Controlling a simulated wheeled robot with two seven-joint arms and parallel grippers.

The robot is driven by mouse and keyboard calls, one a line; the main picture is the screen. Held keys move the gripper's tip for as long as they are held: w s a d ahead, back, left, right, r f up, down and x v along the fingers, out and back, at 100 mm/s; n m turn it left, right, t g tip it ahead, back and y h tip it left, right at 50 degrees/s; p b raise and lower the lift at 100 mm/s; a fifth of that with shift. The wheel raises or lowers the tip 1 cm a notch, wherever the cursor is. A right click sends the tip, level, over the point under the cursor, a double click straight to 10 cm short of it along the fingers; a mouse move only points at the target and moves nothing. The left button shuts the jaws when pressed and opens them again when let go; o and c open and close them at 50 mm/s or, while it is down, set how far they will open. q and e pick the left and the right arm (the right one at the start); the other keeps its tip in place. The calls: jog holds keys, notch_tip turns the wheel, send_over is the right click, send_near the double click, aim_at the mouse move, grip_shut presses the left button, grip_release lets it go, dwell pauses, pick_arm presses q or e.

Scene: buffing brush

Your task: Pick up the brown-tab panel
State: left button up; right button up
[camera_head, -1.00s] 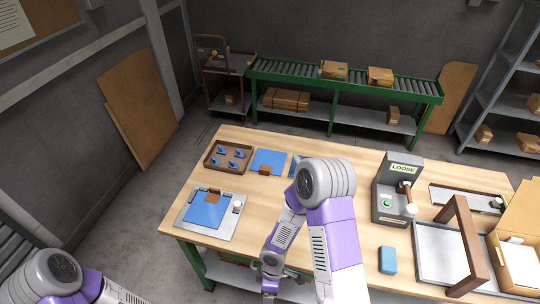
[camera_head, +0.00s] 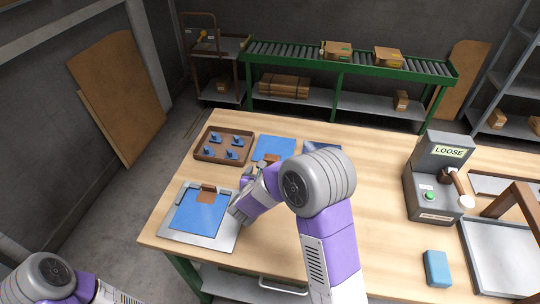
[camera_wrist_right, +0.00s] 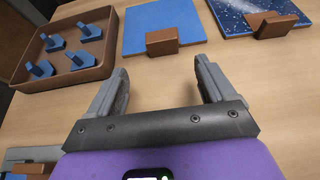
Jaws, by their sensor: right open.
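A plain blue panel (camera_head: 274,148) with a brown tab (camera_head: 268,159) lies flat on the table, also at the top middle of the right wrist view (camera_wrist_right: 165,22). A speckled dark blue panel (camera_wrist_right: 250,12) with a brown tab lies right of it, mostly hidden by my arm in the head view (camera_head: 322,149). Another blue panel (camera_head: 197,217) with a brown tab sits on a grey plate at the front left. My right gripper (camera_wrist_right: 161,68) is open and empty; the plain panel's tab (camera_wrist_right: 162,41) appears beyond its fingertips. My left gripper is out of view.
A brown tray (camera_head: 224,145) with several blue pegs stands left of the plain panel. A machine marked LOOSE (camera_head: 437,178), a blue block (camera_head: 437,268) and a grey tray (camera_head: 500,255) are at the right. The table's middle right is clear.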

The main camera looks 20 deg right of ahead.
aim_at(270, 162)
jog(key=shift+w, duration=0.35)
jog(key=shift+w+d+f, duration=0.1)
jog(key=shift+w+d, duration=0.15)
jog(key=shift+w, duration=0.05)
jog(key=x, duration=0.1)
jog(key=b+x, duration=0.1)
jog(key=x, duration=0.1)
jog(key=b+x, duration=0.1)
jog(key=x, duration=0.1)
jog(key=shift+s+d+f, duration=0.1)
jog(key=shift+d, duration=0.4)
jog(key=shift+w+d+f, duration=0.15)
jog(key=shift+w+d, duration=0.1)
jog(key=shift+w, duration=0.15)
jog(key=c, duration=1.2)
